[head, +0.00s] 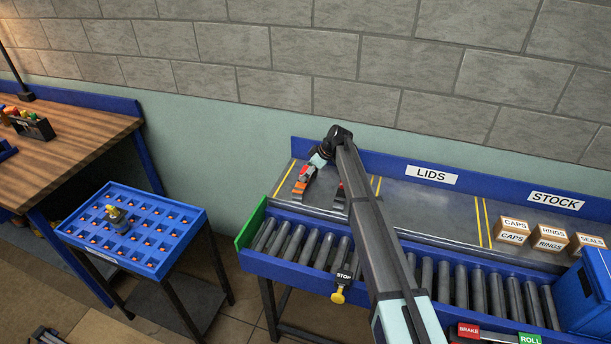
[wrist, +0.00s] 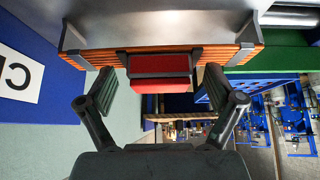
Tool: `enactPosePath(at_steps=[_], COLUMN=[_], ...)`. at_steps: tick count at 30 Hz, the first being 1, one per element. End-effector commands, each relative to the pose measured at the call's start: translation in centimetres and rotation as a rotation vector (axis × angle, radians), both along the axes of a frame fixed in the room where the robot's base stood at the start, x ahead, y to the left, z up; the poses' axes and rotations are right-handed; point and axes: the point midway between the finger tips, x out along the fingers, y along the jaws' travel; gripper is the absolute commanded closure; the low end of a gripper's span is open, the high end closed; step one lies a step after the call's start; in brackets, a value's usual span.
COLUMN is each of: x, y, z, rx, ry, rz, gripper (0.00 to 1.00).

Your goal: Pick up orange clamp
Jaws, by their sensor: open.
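The orange clamp (head: 302,181) lies on the grey bench surface under the LIDS sign, toward its left end, in the head view. It shows orange with grey and red parts. In the wrist view the orange clamp (wrist: 115,59) spans just ahead of the fingertips, with a grey metal piece and a red block at its middle. My gripper (wrist: 158,85) is open, one finger on each side of the red block; I cannot tell whether they touch the clamp. In the head view my gripper (head: 317,162) is close above the clamp's far end, its fingers hard to make out.
A dark and red item (head: 340,194) lies right of the clamp, partly behind my arm. The blue back wall (head: 400,169) rises close behind. Rollers (head: 300,241) run along the front. Small cartons (head: 513,231) stand far right. A blue tray (head: 185,217) stands left.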

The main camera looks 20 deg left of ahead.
Motion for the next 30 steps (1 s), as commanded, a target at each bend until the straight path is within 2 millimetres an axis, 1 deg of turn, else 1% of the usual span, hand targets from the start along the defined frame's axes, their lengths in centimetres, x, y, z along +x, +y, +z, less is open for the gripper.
enactPosePath(at_steps=[2, 5, 6, 8, 9, 19, 23, 26, 30], x=[0.0, 0.0, 0.0, 0.0, 0.0, 0.0, 0.0, 0.0, 0.0], y=[0.0, 0.0, 0.0, 0.0, 0.0, 0.0, 0.0, 0.0, 0.0], z=[0.0, 0.0, 0.0, 0.0, 0.0, 0.1, 0.5, 1.2, 2.9], rx=[0.000, 0.000, 0.000, 0.000, 0.000, 0.000, 0.000, 0.000, 0.001], ry=[0.000, 0.000, 0.000, 0.000, 0.000, 0.000, 0.000, -0.001, -0.003], rz=[0.000, 0.000, 0.000, 0.000, 0.000, 0.000, 0.000, 0.000, 0.001], gripper=[0.08, 0.40, 0.54, 0.76, 0.79, 0.79, 0.79, 0.79, 0.79])
